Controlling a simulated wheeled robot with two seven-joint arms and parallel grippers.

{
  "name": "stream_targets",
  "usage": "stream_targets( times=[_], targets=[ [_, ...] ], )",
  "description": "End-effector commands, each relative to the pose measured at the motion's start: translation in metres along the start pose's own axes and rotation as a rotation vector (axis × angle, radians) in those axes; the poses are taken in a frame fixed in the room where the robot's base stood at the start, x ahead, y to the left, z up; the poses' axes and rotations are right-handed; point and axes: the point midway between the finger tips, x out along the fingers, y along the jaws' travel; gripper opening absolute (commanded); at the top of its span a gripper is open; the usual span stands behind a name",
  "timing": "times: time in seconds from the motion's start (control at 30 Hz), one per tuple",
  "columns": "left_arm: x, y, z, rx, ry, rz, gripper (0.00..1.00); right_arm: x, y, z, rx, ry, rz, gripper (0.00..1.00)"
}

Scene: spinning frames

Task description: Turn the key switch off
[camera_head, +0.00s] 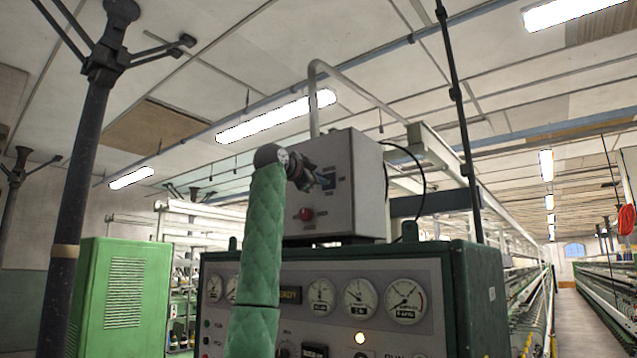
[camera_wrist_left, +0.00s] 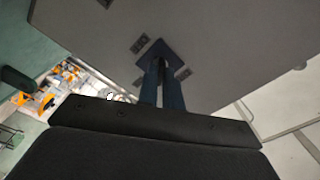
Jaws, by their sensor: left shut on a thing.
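The key switch (camera_head: 328,181) is on the front of a grey box (camera_head: 365,200), with small labels around it. In the left wrist view its dark blue plate (camera_wrist_left: 153,49) is on the grey panel. My left gripper (camera_head: 320,181) reaches the switch from the left in the head view. In the left wrist view the blue fingers of my left gripper (camera_wrist_left: 161,70) are close together and meet the plate. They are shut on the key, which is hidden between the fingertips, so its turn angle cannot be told. My right gripper is not in view.
A red button (camera_head: 305,214) is below the switch on the same box. The box stands on a green machine cabinet (camera_head: 475,270) with several round gauges (camera_head: 405,299). A black cable (camera_head: 415,165) loops at the box's right. A dark column (camera_head: 80,190) stands at left.

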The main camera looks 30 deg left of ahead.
Motion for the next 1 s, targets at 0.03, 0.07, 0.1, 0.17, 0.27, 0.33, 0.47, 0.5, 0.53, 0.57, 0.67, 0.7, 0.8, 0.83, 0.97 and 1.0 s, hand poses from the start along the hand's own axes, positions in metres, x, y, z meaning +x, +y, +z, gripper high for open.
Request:
stream_targets(
  times=[0.03,0.07,0.1,0.17,0.27,0.33,0.47,0.5,0.53,0.57,0.67,0.7,0.8,0.83,0.97,1.0],
  targets=[
    [0.0,0.001,0.001,-0.042,0.0,0.0,0.0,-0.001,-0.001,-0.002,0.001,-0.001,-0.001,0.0],
    [0.001,0.001,0.001,-0.07,0.0,0.0,0.0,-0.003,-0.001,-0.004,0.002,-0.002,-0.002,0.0],
    [0.0,0.001,0.001,-0.109,0.0,0.0,0.0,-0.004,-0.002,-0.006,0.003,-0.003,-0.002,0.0],
    [0.0,0.001,0.001,-0.165,0.0,0.0,0.0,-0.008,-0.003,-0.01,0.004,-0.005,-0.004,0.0],
    [0.0,0.001,0.0,-0.261,0.001,0.0,0.0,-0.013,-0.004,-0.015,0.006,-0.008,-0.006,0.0],
    [0.0,0.001,0.0,-0.327,0.001,0.0,0.0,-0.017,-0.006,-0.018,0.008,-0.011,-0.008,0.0],
    [0.001,0.002,0.0,-0.451,0.002,0.0,0.0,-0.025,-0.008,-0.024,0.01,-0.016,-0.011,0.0],
    [0.001,0.002,0.0,-0.489,0.002,0.0,0.0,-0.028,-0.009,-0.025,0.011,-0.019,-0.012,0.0],
    [0.001,0.002,0.0,-0.518,0.001,0.0,0.0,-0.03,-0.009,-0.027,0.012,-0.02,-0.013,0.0],
    [0.001,0.001,0.0,-0.546,0.001,0.0,0.0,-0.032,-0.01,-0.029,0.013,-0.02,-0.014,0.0],
    [0.0,0.001,0.0,-0.638,0.001,-0.001,0.0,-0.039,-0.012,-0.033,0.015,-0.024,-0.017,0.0],
    [0.0,0.001,0.0,-0.673,0.002,-0.001,0.0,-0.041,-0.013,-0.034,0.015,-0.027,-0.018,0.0],
    [0.0,0.001,0.0,-0.755,0.002,0.0,0.0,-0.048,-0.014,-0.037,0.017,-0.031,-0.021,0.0],
    [0.0,0.001,0.0,-0.778,0.002,0.0,0.0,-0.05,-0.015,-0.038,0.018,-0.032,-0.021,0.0],
    [0.001,0.001,0.0,-0.865,0.002,0.0,0.0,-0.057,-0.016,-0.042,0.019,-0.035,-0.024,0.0],
    [0.001,0.001,0.0,-0.889,0.002,0.0,0.0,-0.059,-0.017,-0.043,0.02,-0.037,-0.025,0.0]
  ],
)
